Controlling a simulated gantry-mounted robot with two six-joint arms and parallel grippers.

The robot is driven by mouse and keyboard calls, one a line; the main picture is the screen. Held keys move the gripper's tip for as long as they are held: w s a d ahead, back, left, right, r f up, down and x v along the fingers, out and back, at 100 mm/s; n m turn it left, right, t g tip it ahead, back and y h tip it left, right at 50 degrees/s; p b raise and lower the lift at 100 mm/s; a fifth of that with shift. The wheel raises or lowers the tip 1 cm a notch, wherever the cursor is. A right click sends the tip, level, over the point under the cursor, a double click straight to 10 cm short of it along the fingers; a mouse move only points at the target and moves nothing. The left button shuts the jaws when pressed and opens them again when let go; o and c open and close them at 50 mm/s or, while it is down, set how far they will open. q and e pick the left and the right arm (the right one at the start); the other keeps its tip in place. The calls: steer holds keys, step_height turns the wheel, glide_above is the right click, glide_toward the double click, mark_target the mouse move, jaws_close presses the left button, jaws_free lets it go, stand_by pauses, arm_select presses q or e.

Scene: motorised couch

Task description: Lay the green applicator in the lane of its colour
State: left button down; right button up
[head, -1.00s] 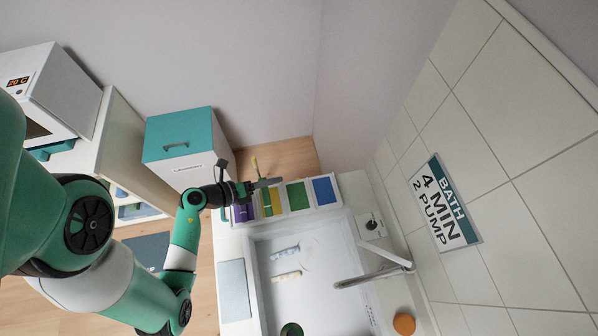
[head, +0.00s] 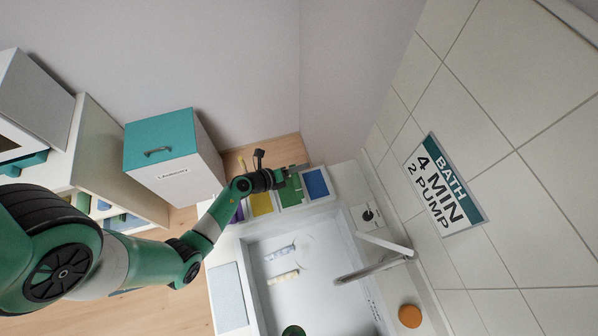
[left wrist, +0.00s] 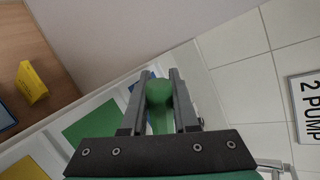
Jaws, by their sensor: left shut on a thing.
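My left gripper (head: 285,176) is shut on the green applicator, whose rounded green end (left wrist: 158,92) shows between the two fingers in the left wrist view. In the head view the gripper is over the far part of the green lane (head: 291,196), and the applicator is hard to make out there. The green lane also shows in the left wrist view (left wrist: 92,128), left of the fingers. I cannot tell the applicator's height above the lanes. My right gripper is not in view.
The blue lane (head: 316,184) lies right of the green one, the yellow lane (head: 261,204) left. A sink (head: 330,286) with a tap (head: 378,262) and pale items is in front. A yellow piece (left wrist: 32,81) lies beyond the lanes. A teal-topped box (head: 172,158) stands at left.

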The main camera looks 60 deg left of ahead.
arm_select(q)
steer(key=shift+f+b, duration=0.7)
steer(key=shift+f, duration=0.9)
steer(key=c, duration=1)
jaws_free()
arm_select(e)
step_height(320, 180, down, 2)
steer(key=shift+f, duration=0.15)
arm_select(q)
steer(key=shift+o, duration=0.2)
steer(key=shift+r, duration=0.1)
steer(key=shift+r+p, duration=0.25)
steer(key=shift+p, duration=0.05)
steer(key=p+v, duration=0.6)
steer(key=v, duration=0.5)
steer(key=shift+s+r, duration=0.1)
steer(key=shift+s, duration=0.2)
steer(key=shift+s+d, duration=0.1)
steer(key=shift+s, duration=0.1)
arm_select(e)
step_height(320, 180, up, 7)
